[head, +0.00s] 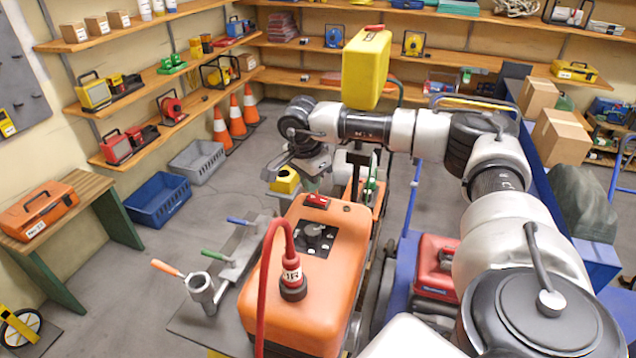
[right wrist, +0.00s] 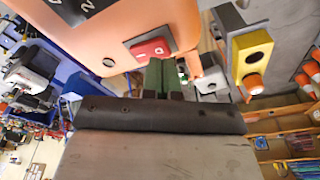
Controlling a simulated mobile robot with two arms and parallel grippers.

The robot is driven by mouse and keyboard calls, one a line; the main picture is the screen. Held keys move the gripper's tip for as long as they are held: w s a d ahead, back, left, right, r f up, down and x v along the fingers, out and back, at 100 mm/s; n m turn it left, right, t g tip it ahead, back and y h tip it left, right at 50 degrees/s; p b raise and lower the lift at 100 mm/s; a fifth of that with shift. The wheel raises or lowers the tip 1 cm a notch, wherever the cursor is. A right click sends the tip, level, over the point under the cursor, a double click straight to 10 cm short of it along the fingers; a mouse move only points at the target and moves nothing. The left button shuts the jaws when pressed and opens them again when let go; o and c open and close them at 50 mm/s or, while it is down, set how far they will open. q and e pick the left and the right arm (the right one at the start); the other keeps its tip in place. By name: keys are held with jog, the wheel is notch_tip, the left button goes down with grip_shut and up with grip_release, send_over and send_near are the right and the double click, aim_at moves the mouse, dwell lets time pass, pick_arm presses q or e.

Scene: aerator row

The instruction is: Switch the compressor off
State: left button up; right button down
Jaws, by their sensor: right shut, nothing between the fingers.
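The compressor is an orange housing (head: 305,262) with a dark dial panel on its top and a red hose plugged in at the front. Its red rocker switch (head: 317,201) sits at the far edge of the top. In the right wrist view the red switch (right wrist: 151,47) shows light markings on the orange housing (right wrist: 120,25); which side is pressed I cannot tell. My right gripper (head: 312,184) is shut and empty, just beyond the switch. In the right wrist view its greenish fingertips (right wrist: 164,72) are right by the switch; contact is unclear. My left gripper is not in view.
A yellow box with a black button (head: 285,180) stands close beside my right gripper. A yellow case (head: 366,68) shows behind the forearm. Tools with coloured handles (head: 240,250) lie left of the compressor. A red case (head: 436,266) is to its right. Open floor lies at left.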

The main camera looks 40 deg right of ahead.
aim_at(311, 197)
jog(key=shift+f+b, duration=0.75)
jog(key=shift+f, duration=0.4)
dwell(0.8)
jog(key=shift+r+p, duration=2.6)
jog(key=shift+r, duration=0.9)
